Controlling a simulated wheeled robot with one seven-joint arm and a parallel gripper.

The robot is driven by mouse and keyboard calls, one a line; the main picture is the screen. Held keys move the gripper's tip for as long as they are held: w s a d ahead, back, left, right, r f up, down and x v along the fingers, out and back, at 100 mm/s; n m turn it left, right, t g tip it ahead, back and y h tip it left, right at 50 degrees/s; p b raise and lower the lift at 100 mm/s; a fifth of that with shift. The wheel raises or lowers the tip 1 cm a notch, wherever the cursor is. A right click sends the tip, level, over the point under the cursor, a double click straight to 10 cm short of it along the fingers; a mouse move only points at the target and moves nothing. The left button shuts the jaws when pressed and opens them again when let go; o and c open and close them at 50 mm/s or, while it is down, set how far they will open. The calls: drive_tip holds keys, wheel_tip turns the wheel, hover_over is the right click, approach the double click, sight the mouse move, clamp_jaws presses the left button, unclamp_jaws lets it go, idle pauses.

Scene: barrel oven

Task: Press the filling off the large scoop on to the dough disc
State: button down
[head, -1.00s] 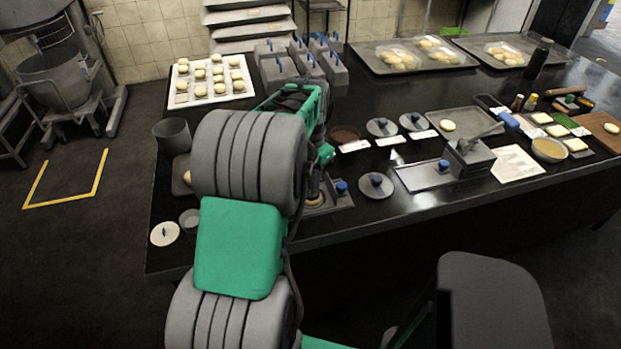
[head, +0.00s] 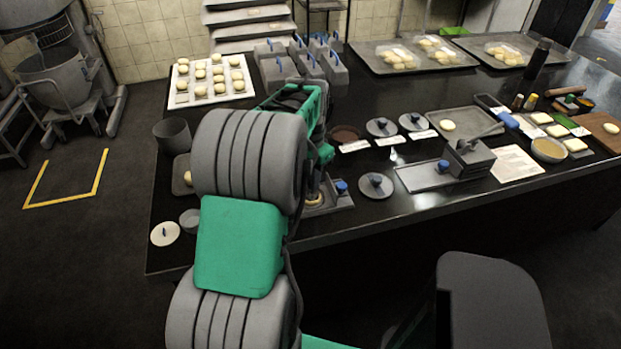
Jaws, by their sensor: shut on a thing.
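The dough disc (head: 314,203) shows as a small pale patch on a grey plate (head: 336,206) near the table's front edge, just right of my arm. Most of the disc is hidden behind the arm. My gripper (head: 313,184) points down just above the disc, and only a small dark part of it shows past the arm. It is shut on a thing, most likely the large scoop. The scoop and its filling cannot be made out. Whether anything touches the dough is hidden.
A blue-knobbed piece (head: 341,187) stands beside the gripper. A round grey lid (head: 375,186) and a flat tray with a grey block (head: 469,158) lie to the right. A brown bowl (head: 344,135) is behind. A grey pot (head: 172,136) and white disc (head: 165,233) are left.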

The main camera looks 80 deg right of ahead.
drive_tip(key=shift+r+p, duration=2.3)
drive_tip(key=shift+r, duration=1.1)
